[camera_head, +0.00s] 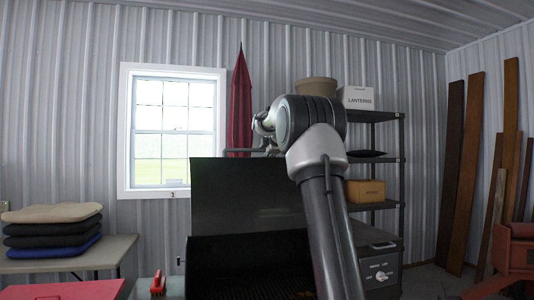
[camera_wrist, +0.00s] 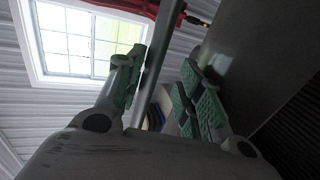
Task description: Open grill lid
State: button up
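The grill's black lid (camera_head: 232,190) stands raised, nearly upright, in the head view. Below it the open cooking box shows a dark grate (camera_head: 250,268). In the wrist view the lid (camera_wrist: 245,45) is a dark panel on the right. The lid's handle (camera_wrist: 158,65) is a metal bar running between the two green-padded fingers of my gripper (camera_wrist: 163,68). The fingers are apart, with visible gaps beside the bar. In the head view my gripper (camera_head: 263,130) is at the lid's top edge, partly hidden by my wrist.
A table with stacked cushions (camera_head: 52,230) stands at the left. A red-handled brush (camera_head: 157,284) lies beside the grill. A shelf (camera_head: 402,165) with boxes is behind on the right, and planks (camera_head: 463,170) lean on the wall. A folded red umbrella (camera_head: 240,100) stands behind.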

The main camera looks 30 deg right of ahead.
jog(key=v, duration=1.2)
jog(key=s+a+f+m+g+y, duration=0.1)
jog(key=s+a+f+m+g, duration=0.3)
jog(key=f, duration=0.4)
jog(key=s+a+f+m+g+y, duration=0.1)
jog(key=s+f+m, duration=0.4)
jog(key=f+m, duration=0.3)
jog(key=s+a+f+g, duration=0.1)
jog(key=s+a+f, duration=0.4)
jog(key=s, duration=0.5)
jog(key=s+a+f+m+g+y, duration=0.1)
jog(key=s+a+f, duration=0.4)
jog(key=s, duration=0.5)
jog(key=s+a+f+m+g+y, duration=0.1)
jog(key=s+a+f+g, duration=0.1)
jog(key=s+a+f, duration=0.4)
jog(key=shift+s+a, duration=0.75)
jog(key=shift+s, duration=1.25)
